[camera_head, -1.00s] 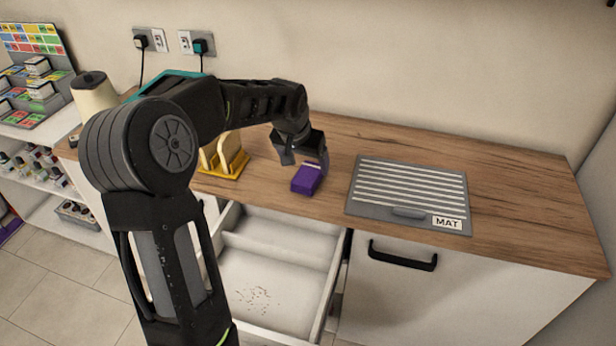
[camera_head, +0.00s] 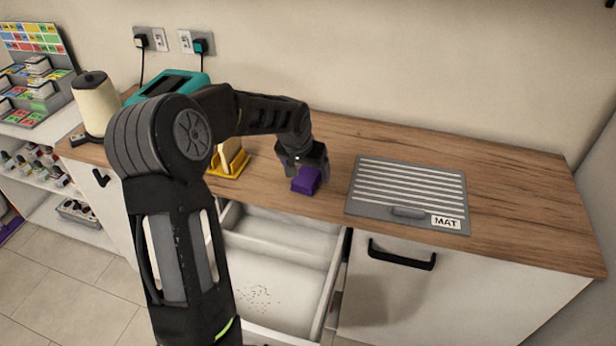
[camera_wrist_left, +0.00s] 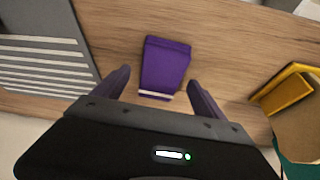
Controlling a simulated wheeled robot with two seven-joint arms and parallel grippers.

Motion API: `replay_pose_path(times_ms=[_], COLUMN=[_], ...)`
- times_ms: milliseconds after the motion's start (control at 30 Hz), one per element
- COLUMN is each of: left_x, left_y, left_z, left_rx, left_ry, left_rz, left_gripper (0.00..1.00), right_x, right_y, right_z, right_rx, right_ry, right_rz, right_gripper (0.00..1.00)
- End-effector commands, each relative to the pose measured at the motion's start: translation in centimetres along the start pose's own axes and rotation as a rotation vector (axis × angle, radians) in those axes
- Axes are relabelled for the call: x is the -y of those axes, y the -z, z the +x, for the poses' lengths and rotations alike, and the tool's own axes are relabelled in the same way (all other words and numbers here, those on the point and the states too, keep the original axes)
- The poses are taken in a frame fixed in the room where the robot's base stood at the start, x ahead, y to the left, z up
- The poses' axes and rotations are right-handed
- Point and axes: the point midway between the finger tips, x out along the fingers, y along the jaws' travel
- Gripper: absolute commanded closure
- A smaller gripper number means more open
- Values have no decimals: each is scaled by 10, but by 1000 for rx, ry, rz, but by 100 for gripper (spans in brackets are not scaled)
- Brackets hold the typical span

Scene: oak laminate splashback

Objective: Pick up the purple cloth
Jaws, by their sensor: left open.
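The purple cloth (camera_head: 306,180) is a small folded block on the wooden counter, just behind the open drawer. In the left wrist view the cloth (camera_wrist_left: 165,66) lies ahead of and between the finger lines, with a pale strip along its near edge. My left gripper (camera_head: 303,170) is open and right at the cloth in the head view. In the left wrist view its two fingers (camera_wrist_left: 160,88) stand apart on either side of the cloth's near end, with nothing held. My right gripper is not in view.
A grey slatted mat (camera_head: 408,195) labelled MAT lies right of the cloth. A yellow holder (camera_head: 232,165) stands to its left, with a teal toaster (camera_head: 180,84) and cream kettle (camera_head: 96,103) further left. An open white drawer (camera_head: 275,262) juts out below the counter.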

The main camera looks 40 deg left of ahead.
Motion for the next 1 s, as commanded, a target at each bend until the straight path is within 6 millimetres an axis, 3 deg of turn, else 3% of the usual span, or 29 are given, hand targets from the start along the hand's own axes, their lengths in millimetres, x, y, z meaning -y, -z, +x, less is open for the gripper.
replay_pose_path(times_ms=[867,1000], left_x=[0,0], left_y=[-2,-2], left_z=[4,4], left_rx=[0,0], left_ry=[0,0], left_rz=[0,0], left_gripper=[18,29], right_x=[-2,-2], right_y=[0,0], right_z=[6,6], right_rx=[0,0], right_ry=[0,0], right_rz=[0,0], right_gripper=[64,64])
